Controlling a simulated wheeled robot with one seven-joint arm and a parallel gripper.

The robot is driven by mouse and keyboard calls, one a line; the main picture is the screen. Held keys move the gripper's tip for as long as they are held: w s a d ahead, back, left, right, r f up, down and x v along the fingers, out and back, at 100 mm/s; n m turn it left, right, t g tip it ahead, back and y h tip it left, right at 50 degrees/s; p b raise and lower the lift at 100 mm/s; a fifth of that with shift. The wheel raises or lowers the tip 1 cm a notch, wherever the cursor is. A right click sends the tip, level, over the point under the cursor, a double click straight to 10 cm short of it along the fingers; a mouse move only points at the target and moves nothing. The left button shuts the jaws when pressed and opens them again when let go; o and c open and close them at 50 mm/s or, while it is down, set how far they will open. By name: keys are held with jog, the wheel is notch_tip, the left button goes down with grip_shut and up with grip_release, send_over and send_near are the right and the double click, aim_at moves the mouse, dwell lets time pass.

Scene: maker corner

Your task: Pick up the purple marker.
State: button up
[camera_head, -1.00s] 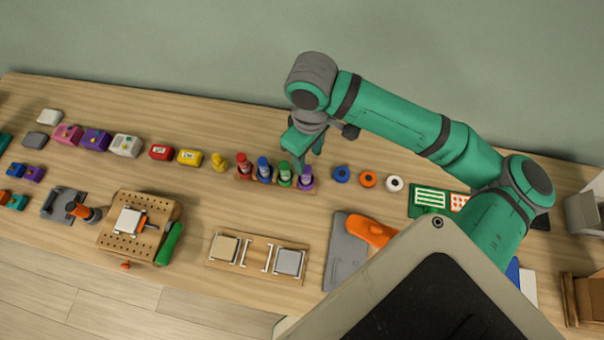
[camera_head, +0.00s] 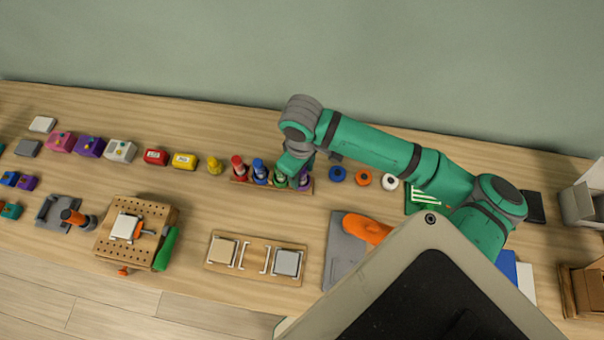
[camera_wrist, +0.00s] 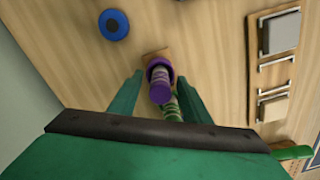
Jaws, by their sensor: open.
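The purple marker (camera_wrist: 160,86) stands upright at the end of a small wooden rack (camera_head: 240,183). In the wrist view it lies between the tips of my open gripper (camera_wrist: 158,92), and I cannot tell whether either finger touches it. In the head view my gripper (camera_head: 294,166) is down over the right end of the rack and partly hides the purple marker (camera_head: 305,182). The green marker (camera_head: 280,180) stands beside it and shows in the wrist view (camera_wrist: 172,110), close to one finger. Red (camera_head: 238,167) and blue (camera_head: 260,171) markers stand further left.
Blue (camera_head: 337,173), orange (camera_head: 363,179) and white (camera_head: 390,181) rings lie right of the rack. A wooden board with two blocks (camera_head: 256,240) lies in front. A yellow piece (camera_head: 214,165) stands left of the rack. Bare table separates the rack from the board.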

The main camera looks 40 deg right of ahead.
jog(key=shift+c, duration=0.4)
jog(key=c, duration=0.9)
jog(key=shift+c, duration=0.3)
jog(key=shift+r, duration=0.5)
notch_tip(320, 180, up, 2)
jog(key=shift+r, duration=0.15)
jog(key=w+a+r, duration=0.3)
jog(key=a+r, duration=0.6)
jog(key=a, duration=0.4)
jog(key=shift+a+r, duration=0.35)
jog(key=shift+a, duration=0.05)
